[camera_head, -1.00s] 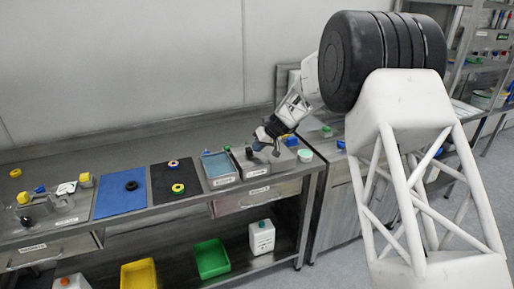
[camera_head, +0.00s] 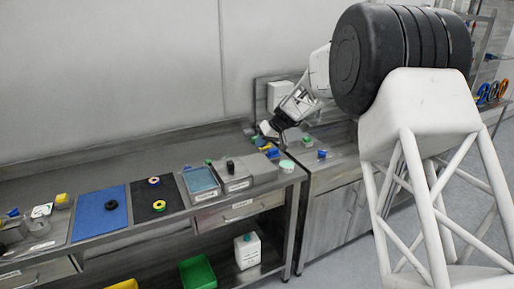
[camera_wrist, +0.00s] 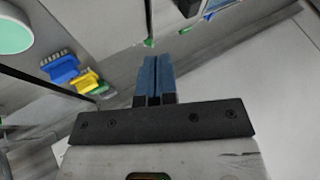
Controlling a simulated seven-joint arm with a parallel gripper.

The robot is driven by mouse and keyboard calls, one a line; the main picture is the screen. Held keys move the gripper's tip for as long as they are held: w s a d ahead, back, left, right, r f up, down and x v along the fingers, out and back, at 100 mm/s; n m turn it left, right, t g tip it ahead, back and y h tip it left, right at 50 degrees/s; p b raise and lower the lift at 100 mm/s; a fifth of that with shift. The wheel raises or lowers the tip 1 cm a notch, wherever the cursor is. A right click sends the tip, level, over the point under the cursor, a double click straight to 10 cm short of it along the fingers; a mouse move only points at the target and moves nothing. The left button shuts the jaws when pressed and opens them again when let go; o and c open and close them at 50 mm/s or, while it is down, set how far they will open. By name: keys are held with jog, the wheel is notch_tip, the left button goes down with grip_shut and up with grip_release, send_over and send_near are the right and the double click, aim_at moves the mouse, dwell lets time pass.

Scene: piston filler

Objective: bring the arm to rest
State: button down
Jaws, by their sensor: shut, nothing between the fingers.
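My gripper (camera_head: 267,130) is raised at the back right of the steel bench, near the wall and behind the grey blocks. In the wrist view its two blue fingers (camera_wrist: 156,70) are pressed together with nothing between them. The fingertips appear clear of the objects nearby. My arm reaches up and right from there.
A grey box with a black knob (camera_head: 230,165) and a mint-green round lid (camera_head: 287,165) stand at the bench's right end. Blue (camera_wrist: 60,69) and yellow (camera_wrist: 86,82) pieces show left of the fingers. A blue mat (camera_head: 88,222) lies further left. The rear bench strip is mostly clear.

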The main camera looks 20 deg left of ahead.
jog(key=shift+r, duration=0.15)
jog(key=s+d+r+m+t+h, duration=0.1)
jog(key=s+d+r+m, duration=0.1)
jog(key=s+d+r, duration=0.5)
jog(key=s+d+r+m+h, duration=0.1)
jog(key=s+d+r, duration=0.2)
jog(key=s+d, duration=0.75)
jog(key=s+d+r+m+t+h, duration=0.15)
jog(key=s+d+r, duration=0.4)
jog(key=d, duration=0.55)
jog(key=s+d+f+m+h, duration=0.1)
jog(key=s+d+f+m, duration=0.1)
jog(key=s+d, duration=0.4)
jog(key=s+d+f+m+h, duration=0.1)
jog(key=s+d, duration=0.5)
jog(key=s, duration=1)
jog(key=s+d+f+m+h, duration=0.2)
jog(key=s+d, duration=0.5)
jog(key=s, duration=0.4)
jog(key=shift+f+m+t, duration=0.35)
jog(key=shift+m+t, duration=0.1)
jog(key=shift+s, duration=0.1)
